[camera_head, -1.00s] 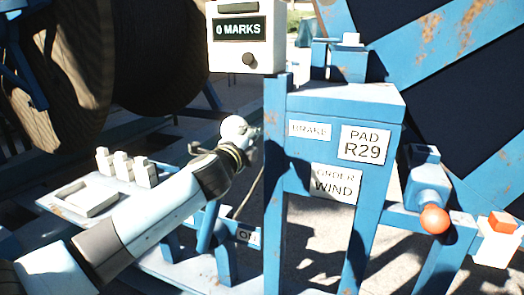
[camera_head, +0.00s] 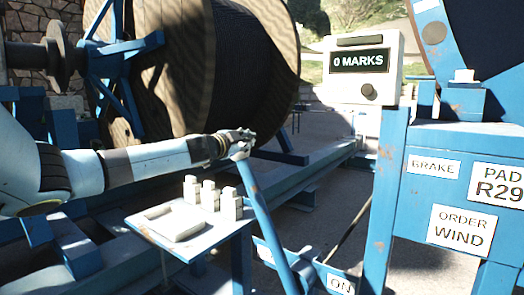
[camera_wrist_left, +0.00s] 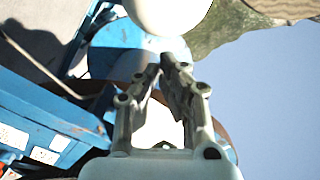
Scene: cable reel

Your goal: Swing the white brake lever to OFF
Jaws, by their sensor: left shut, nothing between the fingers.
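The brake lever is a blue bar (camera_head: 262,212) that leans to the left in the head view. Its pale top end (camera_head: 239,151) is partly hidden by my left gripper (camera_head: 243,138). The gripper's fingers are shut and empty at that end. In the left wrist view my left fingertips (camera_wrist_left: 168,66) are close together, and a white rounded knob (camera_wrist_left: 168,14) shows just past them. I cannot tell whether they touch it. An ON label (camera_head: 340,285) sits low, right of the lever. Another label (camera_head: 264,254) there is partly hidden. My right gripper is not in view.
A blue stand with a BRAKE label (camera_head: 433,167) and a 0 MARKS counter (camera_head: 362,62) is on the right. A tray (camera_head: 187,252) with several white blocks (camera_head: 209,197) lies below my left arm. A large cable reel (camera_head: 200,70) stands behind.

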